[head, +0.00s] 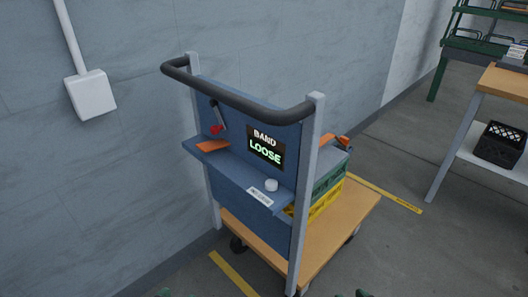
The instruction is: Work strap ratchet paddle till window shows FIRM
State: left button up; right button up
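The ratchet paddle (220,119), a small grey lever with a red part at its lower end, is on the blue back panel of a cart. An orange strap piece (213,146) lies on the shelf below it. The window (265,147) on the panel reads BAND LOOSE. Only small dark green tips, apparently of my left gripper (177,293) and my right gripper (349,294), show at the bottom edge. Both are well below the paddle and apart from it. Whether they are open or shut is not clear.
The cart has a black handlebar (240,98), grey posts and a wooden deck (345,213) with green and yellow crates (325,199). A white knob (271,185) sits on the blue shelf (230,165). A wall stands close behind left. A workbench (503,82) stands at right.

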dwell(0.3)
pick_arm(q)
grip_shut()
dwell(1.6)
